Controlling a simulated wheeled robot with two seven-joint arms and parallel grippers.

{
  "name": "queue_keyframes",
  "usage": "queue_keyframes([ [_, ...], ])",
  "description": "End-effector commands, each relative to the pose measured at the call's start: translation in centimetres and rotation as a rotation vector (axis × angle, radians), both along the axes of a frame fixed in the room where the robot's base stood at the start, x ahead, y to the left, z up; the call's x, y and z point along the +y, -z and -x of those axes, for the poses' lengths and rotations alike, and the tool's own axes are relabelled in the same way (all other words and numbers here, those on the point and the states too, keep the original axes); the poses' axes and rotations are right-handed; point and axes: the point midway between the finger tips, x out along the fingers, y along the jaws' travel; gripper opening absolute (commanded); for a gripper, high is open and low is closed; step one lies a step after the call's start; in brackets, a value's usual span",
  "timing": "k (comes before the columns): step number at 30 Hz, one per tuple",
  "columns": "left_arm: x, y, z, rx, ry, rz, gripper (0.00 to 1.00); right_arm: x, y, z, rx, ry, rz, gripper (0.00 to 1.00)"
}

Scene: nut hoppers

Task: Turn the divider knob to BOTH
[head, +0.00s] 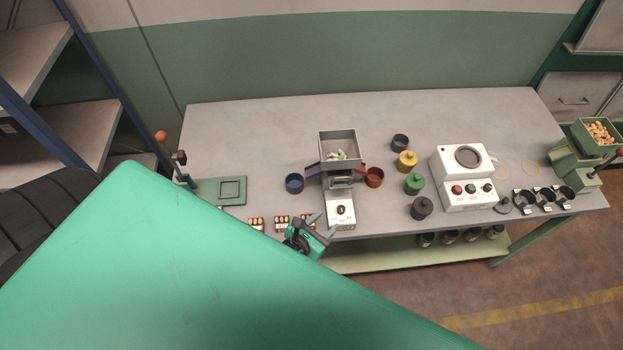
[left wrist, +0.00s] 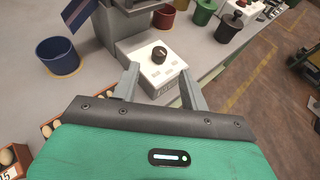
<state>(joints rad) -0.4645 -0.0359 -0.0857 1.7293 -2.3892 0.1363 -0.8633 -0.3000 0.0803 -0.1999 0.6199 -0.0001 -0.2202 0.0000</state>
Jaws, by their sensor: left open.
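The divider knob (head: 340,210) is a small dark knob on top of a white box at the front of the hopper stand. It shows closer in the left wrist view (left wrist: 159,54), on the box's top face. The label on the box's front is too small to read, and I cannot tell which setting the knob points to. My left gripper (head: 324,224) is at the box's near left edge. In the left wrist view its two fingers (left wrist: 158,88) are apart and empty, on the near side of the knob and not touching it. My right gripper is not in view.
The hopper (head: 338,146) with pale pieces stands behind the box. A blue cup (head: 294,183) is left and a red cup (head: 374,177) right of it. Several egg-like items in small trays (head: 281,223) lie along the front edge. Coloured canisters and a white control unit (head: 464,180) stand farther right.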

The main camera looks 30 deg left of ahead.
Motion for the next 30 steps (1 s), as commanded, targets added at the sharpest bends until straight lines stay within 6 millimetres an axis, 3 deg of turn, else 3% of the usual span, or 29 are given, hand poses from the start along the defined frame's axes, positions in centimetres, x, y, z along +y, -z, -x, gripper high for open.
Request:
queue_keyframes([
  [6, 0.6, -1.2, 3.2, 0.0, -0.002, 0.001, 0.45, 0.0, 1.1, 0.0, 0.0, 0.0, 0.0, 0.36],
  [12, 0.9, -2.0, 4.9, 0.0, 0.0, 0.001, 0.45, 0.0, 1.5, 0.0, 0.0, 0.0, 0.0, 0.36],
  [30, 1.0, -2.3, 5.4, -0.001, 0.0, 0.0, 0.45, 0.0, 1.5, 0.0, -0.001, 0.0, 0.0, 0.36],
])
